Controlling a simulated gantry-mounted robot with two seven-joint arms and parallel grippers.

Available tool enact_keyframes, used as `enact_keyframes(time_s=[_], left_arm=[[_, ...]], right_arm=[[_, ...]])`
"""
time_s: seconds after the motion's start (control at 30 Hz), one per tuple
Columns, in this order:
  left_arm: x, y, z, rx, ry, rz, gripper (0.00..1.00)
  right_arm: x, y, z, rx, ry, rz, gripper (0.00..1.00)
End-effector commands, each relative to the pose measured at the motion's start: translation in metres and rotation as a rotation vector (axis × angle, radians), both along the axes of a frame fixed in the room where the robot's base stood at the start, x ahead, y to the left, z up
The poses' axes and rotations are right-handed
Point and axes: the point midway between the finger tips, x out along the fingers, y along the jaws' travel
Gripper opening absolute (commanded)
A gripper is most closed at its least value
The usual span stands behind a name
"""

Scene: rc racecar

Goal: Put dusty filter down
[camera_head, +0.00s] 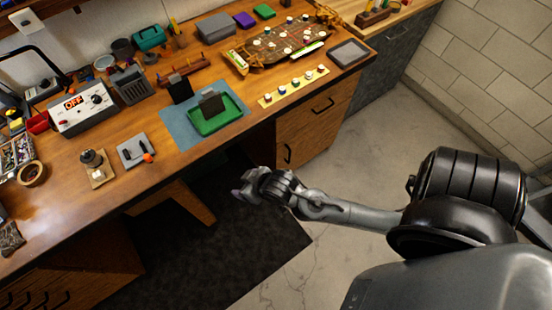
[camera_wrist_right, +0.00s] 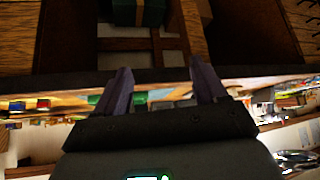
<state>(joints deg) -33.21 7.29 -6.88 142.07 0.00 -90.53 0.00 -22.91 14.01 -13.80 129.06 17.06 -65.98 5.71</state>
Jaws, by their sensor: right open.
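My right gripper (camera_head: 246,190) hangs in front of the workbench, over the dark floor mat and apart from the bench edge. In the right wrist view its two purple fingers (camera_wrist_right: 161,78) are spread, with nothing held between them. A green tray (camera_head: 222,125) lies on a blue mat (camera_head: 178,128) near the bench's front edge. A dark, flat, upright piece (camera_head: 211,103) stands in the tray; I cannot tell whether it is the dusty filter. A similar black piece (camera_head: 180,91) stands just behind the mat. My left gripper is not in view.
A grey power box (camera_head: 84,108) marked OFF stands at the left. A yellow strip (camera_head: 293,87) with several coloured knobs and a grey tray (camera_head: 349,53) lie at the right. Bench drawers (camera_head: 310,125) stand below. The floor mat (camera_head: 225,250) is clear.

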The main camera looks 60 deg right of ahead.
Motion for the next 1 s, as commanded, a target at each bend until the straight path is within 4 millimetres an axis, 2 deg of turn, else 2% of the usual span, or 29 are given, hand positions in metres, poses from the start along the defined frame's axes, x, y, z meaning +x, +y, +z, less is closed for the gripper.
enact_keyframes(time_s=[0.03, 0.1, 0.2, 0.3, 0.43, 0.77, 0.87, 1.0], left_arm=[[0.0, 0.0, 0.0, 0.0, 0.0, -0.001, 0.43], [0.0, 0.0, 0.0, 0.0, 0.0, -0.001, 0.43], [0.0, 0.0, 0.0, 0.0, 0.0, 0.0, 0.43], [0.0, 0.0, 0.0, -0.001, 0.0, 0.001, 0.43], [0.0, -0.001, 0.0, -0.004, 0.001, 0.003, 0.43], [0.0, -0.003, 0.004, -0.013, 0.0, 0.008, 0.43], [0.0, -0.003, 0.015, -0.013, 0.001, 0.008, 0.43], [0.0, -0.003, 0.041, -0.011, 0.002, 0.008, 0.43]], right_arm=[[-0.025, 0.006, 0.001, 0.002, 0.078, 0.04, 0.71], [-0.054, 0.011, 0.004, -0.012, 0.173, 0.096, 0.71], [-0.086, 0.012, 0.009, -0.036, 0.274, 0.156, 0.71], [-0.105, 0.011, 0.012, -0.056, 0.336, 0.191, 0.71], [-0.115, 0.011, 0.014, -0.067, 0.367, 0.21, 0.71], [-0.114, 0.011, 0.018, -0.067, 0.367, 0.21, 0.71], [-0.114, 0.011, 0.029, -0.066, 0.367, 0.209, 0.71], [-0.114, 0.011, 0.055, -0.066, 0.367, 0.209, 0.71]])
